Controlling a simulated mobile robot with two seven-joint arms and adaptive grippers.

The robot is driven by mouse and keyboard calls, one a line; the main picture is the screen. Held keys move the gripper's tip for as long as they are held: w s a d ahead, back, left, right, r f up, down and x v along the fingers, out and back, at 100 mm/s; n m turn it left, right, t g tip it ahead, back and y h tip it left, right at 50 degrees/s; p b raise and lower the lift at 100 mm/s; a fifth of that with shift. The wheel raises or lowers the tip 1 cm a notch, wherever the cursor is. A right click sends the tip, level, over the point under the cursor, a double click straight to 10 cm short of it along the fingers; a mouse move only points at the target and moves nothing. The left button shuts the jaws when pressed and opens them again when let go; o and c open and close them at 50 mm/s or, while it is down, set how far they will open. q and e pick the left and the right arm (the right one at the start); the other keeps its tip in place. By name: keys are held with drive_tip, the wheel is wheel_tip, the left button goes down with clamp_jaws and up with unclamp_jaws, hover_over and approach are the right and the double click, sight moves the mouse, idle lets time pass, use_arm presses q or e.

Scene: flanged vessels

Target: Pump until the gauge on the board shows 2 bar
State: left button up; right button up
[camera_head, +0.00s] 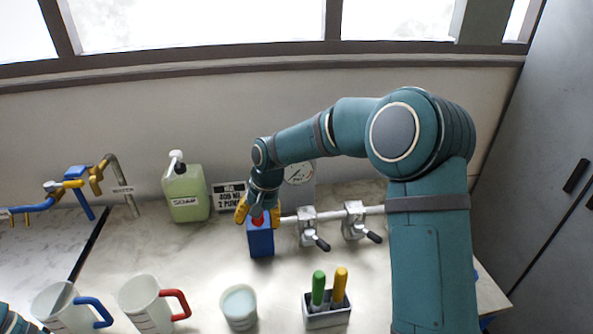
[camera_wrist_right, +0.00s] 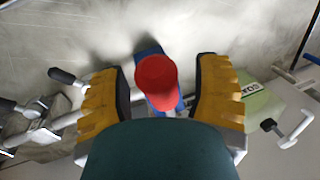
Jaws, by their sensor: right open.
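The pump is a blue block (camera_head: 260,238) with a red round knob on top, standing on the bench at the middle. My right gripper (camera_head: 258,214) is above it, pointing down, with its yellow fingers open on either side of the red knob. In the right wrist view, the red knob (camera_wrist_right: 157,82) sits between the two spread fingers (camera_wrist_right: 160,98), with gaps at both sides. The round white gauge (camera_head: 299,174) is on the board behind, partly covered by my right arm. Its reading is too small to tell. My left gripper is not seen.
A silver pipe with two clamp valves (camera_head: 307,227) runs right from the pump. A green soap bottle (camera_head: 186,192) and a small sign (camera_head: 229,196) stand left. Mugs (camera_head: 146,304), a cup (camera_head: 239,307) and a holder with green and yellow handles (camera_head: 327,317) stand in front.

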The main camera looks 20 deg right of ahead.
clamp_jaws()
idle(0.6)
